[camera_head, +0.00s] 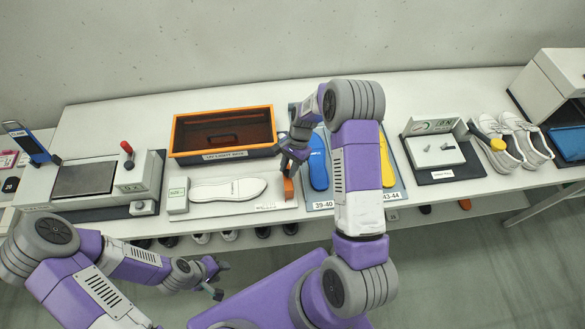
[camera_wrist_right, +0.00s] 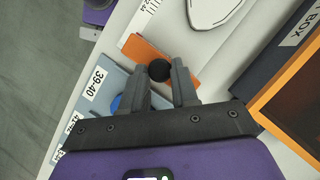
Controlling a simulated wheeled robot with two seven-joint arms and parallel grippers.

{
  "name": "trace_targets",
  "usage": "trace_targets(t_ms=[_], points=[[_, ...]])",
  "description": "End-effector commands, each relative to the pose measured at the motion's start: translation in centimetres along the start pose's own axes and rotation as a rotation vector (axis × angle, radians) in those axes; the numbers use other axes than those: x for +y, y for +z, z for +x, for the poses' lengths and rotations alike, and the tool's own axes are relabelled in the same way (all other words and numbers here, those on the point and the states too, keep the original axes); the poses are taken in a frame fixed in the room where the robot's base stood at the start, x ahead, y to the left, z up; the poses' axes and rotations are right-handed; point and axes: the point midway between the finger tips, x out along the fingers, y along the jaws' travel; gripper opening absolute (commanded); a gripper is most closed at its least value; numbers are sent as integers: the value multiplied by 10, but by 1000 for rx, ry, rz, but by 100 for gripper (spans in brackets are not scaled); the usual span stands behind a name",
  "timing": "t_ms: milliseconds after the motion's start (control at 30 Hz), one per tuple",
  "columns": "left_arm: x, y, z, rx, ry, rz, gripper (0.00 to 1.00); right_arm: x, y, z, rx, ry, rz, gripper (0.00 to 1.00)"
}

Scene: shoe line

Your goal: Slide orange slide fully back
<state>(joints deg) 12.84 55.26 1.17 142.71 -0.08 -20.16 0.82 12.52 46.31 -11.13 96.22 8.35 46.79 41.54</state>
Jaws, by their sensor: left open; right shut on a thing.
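The orange slide (camera_head: 289,189) is a small orange block at the right end of the white sizing board (camera_head: 240,207), to the right of a white insole (camera_head: 228,190). It also shows in the right wrist view (camera_wrist_right: 141,49), with a round black knob (camera_wrist_right: 159,70) on it. My right gripper (camera_head: 289,170) is over the slide, its fingers shut on the knob; in the right wrist view the fingers (camera_wrist_right: 162,75) sit on either side of it. My left gripper (camera_head: 215,279) is open and empty, low in front of the table's edge.
An orange-rimmed dark box (camera_head: 224,113) stands behind the board. Blue and yellow insoles lie on a mat marked 39-40 (camera_head: 325,204) just right of the slide. A press-like device (camera_head: 90,180) is at left; white shoes (camera_head: 500,150) are at right.

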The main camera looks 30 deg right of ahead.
Motion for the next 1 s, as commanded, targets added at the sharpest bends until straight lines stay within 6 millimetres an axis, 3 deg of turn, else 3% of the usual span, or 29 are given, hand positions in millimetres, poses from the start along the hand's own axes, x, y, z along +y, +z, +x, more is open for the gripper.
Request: trace_targets(t_ms=[167,200,367,700,1000], points=[[0,0,-1,0,-1,-1,43,3,-4,-3,9,1,3,0],[0,0,-1,0,-1,-1,43,3,-5,-3,9,1,4,30],[0,0,-1,0,-1,-1,43,4,-5,-2,8,0,6,55],[0,0,0,0,-1,-1,43,3,-4,-5,7,-1,5,55],[-2,0,5,0,-1,-1,43,2,-4,-51,10,-3,4,55]])
